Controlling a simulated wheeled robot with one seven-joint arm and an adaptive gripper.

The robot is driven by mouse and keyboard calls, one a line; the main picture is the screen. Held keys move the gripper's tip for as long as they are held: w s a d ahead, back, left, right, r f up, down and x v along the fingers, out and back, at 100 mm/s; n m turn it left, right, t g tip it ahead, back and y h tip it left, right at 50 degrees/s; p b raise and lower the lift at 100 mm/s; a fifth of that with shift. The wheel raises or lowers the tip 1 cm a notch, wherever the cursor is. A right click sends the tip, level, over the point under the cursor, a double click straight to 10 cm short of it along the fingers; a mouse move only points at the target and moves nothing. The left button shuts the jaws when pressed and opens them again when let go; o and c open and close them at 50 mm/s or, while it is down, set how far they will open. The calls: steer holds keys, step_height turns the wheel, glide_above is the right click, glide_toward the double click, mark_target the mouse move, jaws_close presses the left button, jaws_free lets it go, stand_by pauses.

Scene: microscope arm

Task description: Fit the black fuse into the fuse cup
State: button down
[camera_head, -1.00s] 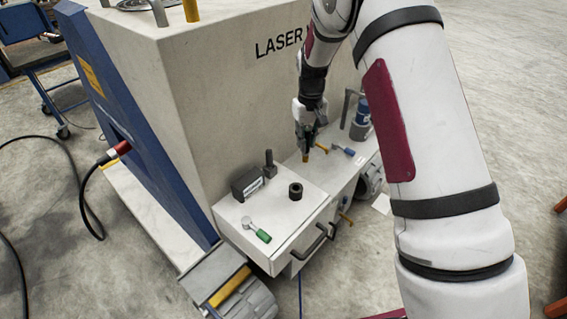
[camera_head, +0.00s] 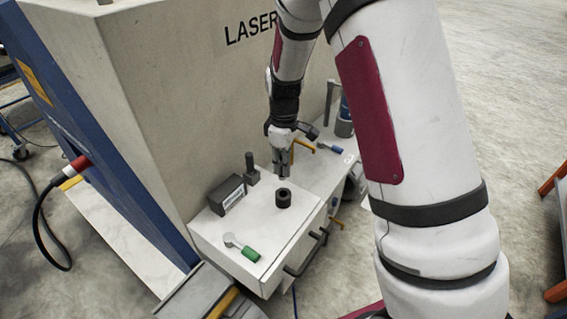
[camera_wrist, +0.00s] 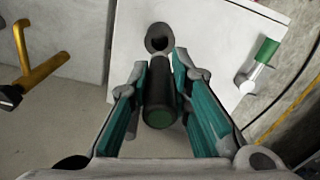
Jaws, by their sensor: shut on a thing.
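The black fuse (camera_wrist: 159,88) is a dark cylinder with a green end face. My gripper (camera_wrist: 160,72) is shut on it, one finger along each side. The fuse cup (camera_head: 283,198), a short black ring with a round hole, stands on the white cabinet top; it also shows in the wrist view (camera_wrist: 159,39), just beyond the fuse's far end. In the head view my gripper (camera_head: 282,170) points down just above and behind the cup. The fuse is hard to make out there, and I cannot tell how large its gap to the cup is.
A dark grey box (camera_head: 227,195) and a black upright peg (camera_head: 251,168) stand left of the cup. A green-handled tool (camera_head: 242,247) lies at the front.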

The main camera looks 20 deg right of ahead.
mark_target(285, 178)
steer(key=shift+d, duration=0.15)
steer(key=shift+f+b, duration=1.05)
steer(key=shift+f, duration=1.9)
steer(key=shift+f+b, duration=0.85)
steer(key=shift+f, duration=1.25)
steer(key=c, duration=1.4)
jaws_free()
steer(key=shift+r, duration=0.15)
step_height(285, 178, up, 11)
steer(key=shift+r, duration=0.35)
